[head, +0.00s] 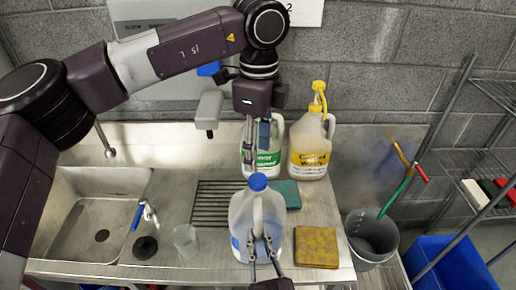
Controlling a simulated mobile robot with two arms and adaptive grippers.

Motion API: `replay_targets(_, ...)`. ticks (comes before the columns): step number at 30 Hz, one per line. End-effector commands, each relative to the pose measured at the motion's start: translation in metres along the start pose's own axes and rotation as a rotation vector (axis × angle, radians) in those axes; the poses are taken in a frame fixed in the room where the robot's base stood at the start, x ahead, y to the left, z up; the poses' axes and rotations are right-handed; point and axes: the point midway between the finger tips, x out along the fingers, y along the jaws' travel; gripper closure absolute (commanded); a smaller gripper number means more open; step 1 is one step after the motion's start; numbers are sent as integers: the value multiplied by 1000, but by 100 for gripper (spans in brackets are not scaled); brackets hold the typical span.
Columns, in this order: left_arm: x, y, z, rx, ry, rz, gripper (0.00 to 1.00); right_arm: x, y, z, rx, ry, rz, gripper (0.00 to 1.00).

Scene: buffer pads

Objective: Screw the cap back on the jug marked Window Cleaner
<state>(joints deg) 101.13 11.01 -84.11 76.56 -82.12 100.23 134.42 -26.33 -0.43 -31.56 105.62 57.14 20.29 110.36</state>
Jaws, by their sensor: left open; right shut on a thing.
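A translucent jug (240,212) with a blue cap (257,181) stands upright at the counter's front. A strip of blue label shows on its left side, but its words cannot be read. The cap sits on the jug's mouth; I cannot tell how tightly. My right gripper (262,248) comes in from the bottom and is shut on the jug's handle (268,208). My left gripper (257,166) points down just above and behind the cap, open and empty. Its fingers partly hide the green-labelled jug (270,161) behind.
A yellow-labelled jug (310,150) with a yellow top stands back right. A teal pad (288,190), a brown-yellow pad (317,246) and a clear cup (186,240) lie or stand near the jug. The sink (75,215) is left; a grey bucket (371,240) is right.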

Motion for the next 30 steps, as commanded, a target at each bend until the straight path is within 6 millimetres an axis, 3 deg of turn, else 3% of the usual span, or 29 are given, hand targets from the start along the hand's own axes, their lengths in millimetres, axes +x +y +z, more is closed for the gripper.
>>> replay_targets(8, 4, 0, 0, 2, -1, 1, 54, 0, 0, -1, 0, 1, 0, 100)
replay_targets(21, 64, 0, 0, 2, 0, 2, 54, 0, 0, -1, 0, 1, 0, 100)
replay_targets(30, 80, 0, 0, 3, 1, 1, 54, 0, 0, -1, 0, 1, 0, 100)
